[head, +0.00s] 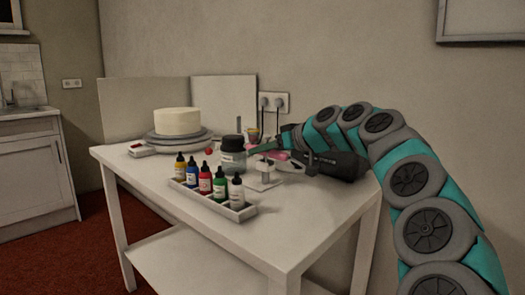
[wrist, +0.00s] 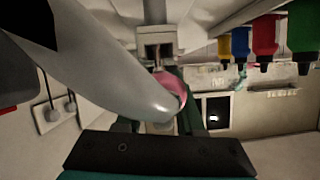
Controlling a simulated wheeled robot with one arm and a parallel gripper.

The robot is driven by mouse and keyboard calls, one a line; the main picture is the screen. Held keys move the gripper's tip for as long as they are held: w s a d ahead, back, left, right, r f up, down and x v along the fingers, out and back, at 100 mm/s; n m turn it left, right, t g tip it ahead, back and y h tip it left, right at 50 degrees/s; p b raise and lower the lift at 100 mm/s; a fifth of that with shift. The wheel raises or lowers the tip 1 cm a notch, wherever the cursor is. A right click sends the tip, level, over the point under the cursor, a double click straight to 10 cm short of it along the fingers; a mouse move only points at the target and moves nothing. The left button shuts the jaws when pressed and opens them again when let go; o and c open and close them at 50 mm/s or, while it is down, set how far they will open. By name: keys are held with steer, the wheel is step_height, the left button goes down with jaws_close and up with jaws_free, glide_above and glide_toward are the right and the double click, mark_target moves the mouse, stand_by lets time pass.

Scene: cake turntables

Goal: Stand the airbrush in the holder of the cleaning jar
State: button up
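The cleaning jar (head: 233,158), with a dark lid and greenish lower part, stands on the white table behind the bottles. My gripper (head: 289,161) is low over the table, just right of the jar. A pink piece (head: 276,155) shows at my gripper, and it also shows in the wrist view (wrist: 172,88) beside a large grey finger. I cannot tell whether it is part of the airbrush, which I cannot make out clearly. The finger hides much there, so the grip is unclear. A small pale stand with a block (head: 264,171) is in front of my gripper.
A tray (head: 237,213) of several colour bottles lies in front of the jar. A white cake (head: 178,121) sits on a turntable (head: 178,140) at the back left. A wall socket (head: 274,102) with plugs is behind. The table's front right (head: 300,235) is clear.

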steer(key=o, duration=0.4)
